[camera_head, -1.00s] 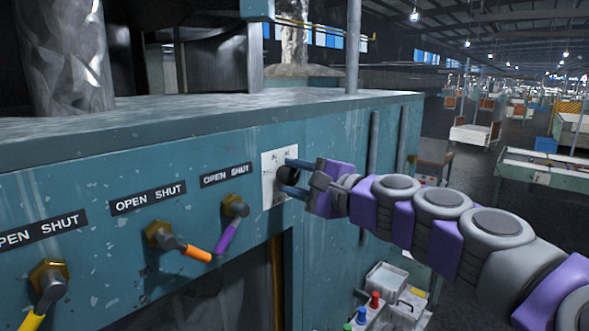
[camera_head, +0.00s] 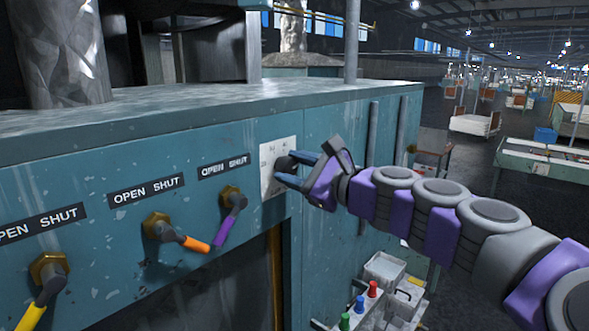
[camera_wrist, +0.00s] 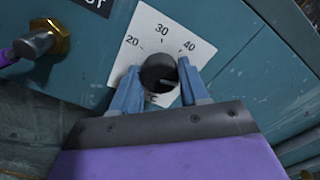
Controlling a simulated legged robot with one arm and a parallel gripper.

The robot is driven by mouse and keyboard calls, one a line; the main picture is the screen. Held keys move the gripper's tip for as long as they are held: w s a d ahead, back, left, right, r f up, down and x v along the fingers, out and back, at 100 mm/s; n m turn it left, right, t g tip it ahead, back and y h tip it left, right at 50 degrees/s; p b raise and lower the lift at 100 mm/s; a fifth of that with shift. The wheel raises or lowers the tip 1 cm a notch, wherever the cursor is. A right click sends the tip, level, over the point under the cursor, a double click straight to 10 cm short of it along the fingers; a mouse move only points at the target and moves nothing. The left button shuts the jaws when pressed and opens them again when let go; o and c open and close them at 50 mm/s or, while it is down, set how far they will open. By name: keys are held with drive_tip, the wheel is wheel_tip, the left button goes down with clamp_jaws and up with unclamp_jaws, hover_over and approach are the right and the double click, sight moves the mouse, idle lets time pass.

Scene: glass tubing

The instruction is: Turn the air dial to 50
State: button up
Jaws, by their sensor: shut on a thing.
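The air dial is a black round knob (camera_wrist: 158,72) on a white plate (camera_wrist: 145,35) marked 20, 30 and 40 in the wrist view; the lower part of the plate is hidden by my gripper. In the head view the plate (camera_head: 268,170) is on the teal cabinet front, right of the OPEN SHUT valves, with the knob (camera_head: 286,164) partly covered. My gripper (camera_wrist: 158,86) is shut on the knob, one blue finger on each side. It also shows in the head view (camera_head: 290,170), turned at a tilt. A light mark on the knob points right, below the 40.
Valves with purple (camera_head: 224,230), orange (camera_head: 192,243) and yellow (camera_head: 36,303) handles line the cabinet (camera_head: 330,200) to the left.

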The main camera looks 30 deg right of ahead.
drive_tip(key=shift+f, duration=0.15)
drive_tip(key=o, duration=1)
drive_tip(key=shift+o, duration=0.2)
drive_tip(key=b+v, duration=0.4)
drive_tip(key=v, duration=1.3)
drive_tip(key=shift+s, duration=0.15)
drive_tip(key=shift+d, duration=0.15)
